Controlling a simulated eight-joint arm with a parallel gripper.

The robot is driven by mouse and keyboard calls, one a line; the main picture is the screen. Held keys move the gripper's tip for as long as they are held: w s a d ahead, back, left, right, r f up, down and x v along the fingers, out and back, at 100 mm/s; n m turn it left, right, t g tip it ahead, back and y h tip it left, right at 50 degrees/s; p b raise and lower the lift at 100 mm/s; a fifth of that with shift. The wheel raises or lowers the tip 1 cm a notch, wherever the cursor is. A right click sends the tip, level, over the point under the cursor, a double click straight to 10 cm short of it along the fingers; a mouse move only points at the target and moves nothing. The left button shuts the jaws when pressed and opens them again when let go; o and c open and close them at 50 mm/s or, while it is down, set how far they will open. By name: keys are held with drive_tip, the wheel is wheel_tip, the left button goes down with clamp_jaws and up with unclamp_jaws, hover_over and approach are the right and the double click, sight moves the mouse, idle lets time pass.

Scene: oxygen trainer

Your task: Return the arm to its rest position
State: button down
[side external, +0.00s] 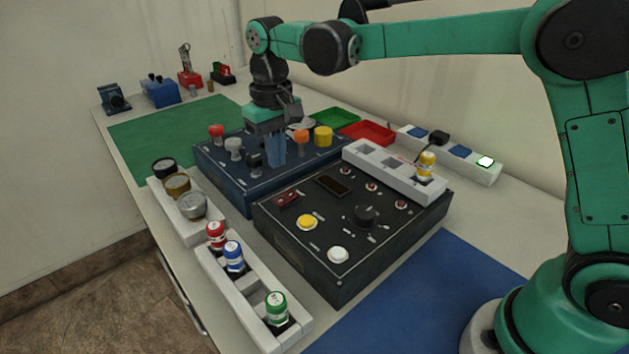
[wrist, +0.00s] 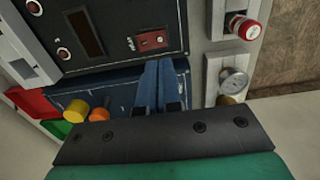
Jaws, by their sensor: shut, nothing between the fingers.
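My gripper (side external: 277,150) points down over the blue panel box (side external: 230,188), among its knobs. Its blue fingers are together with nothing between them. In the wrist view the shut fingers (wrist: 156,82) lie over the blue box near the edge of the black panel box. Whether the fingertips touch the blue box cannot be told. My arm reaches out from the right side over the bench.
The black panel box (side external: 310,240) stands in front of the blue one. Orange (side external: 301,136) and yellow (side external: 323,136) knobs stand close beside my gripper. White racks with coloured caps (side external: 233,257) and gauges (side external: 191,205) line the near edge. The green mat (side external: 150,135) is mostly clear.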

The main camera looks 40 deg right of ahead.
drive_tip(key=s+d+t, duration=0.2)
drive_tip(key=s, duration=0.2)
drive_tip(key=s+d+t, duration=0.2)
drive_tip(key=s, duration=0.3)
drive_tip(key=s+d+t, duration=0.2)
drive_tip(key=s+d, duration=0.1)
drive_tip(key=s, duration=0.1)
drive_tip(key=shift+s+d+r+t, duration=0.15)
drive_tip(key=shift+r+t, duration=0.1)
drive_tip(key=shift+t, duration=0.15)
drive_tip(key=shift+s+f, duration=0.2)
drive_tip(key=shift+f, duration=0.05)
